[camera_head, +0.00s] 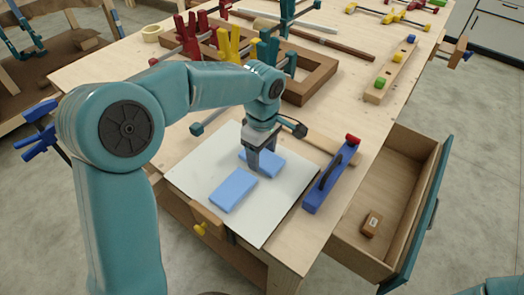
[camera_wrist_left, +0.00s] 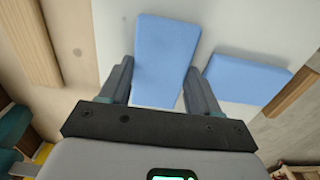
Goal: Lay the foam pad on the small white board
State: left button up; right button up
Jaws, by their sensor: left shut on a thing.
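The white board (camera_head: 285,200) lies flat at the near corner of the workbench. One blue foam pad (camera_head: 234,190) lies on the board's near left part; it also shows at the right of the left wrist view (camera_wrist_left: 245,78). A second blue pad (camera_head: 272,168) is farther back over the board. My left gripper (camera_head: 262,162) points down and is shut on this second pad, which shows between its fingers in the left wrist view (camera_wrist_left: 165,62). I cannot tell whether this pad touches the board. My right gripper is not in view.
A blue tool with a red end (camera_head: 332,177) lies right of the board. An open drawer (camera_head: 395,190) with a small brown block (camera_head: 371,224) juts out at right. A wooden frame (camera_head: 312,82) and several coloured clamps stand behind.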

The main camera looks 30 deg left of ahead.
aim_at(262, 157)
pick_arm(q)
jog(key=o, duration=1.1)
notch_tip(262, 157, up, 16)
jog(key=shift+r+p, duration=0.2)
jog(key=shift+p, duration=0.95)
jog(key=shift+s, duration=0.1)
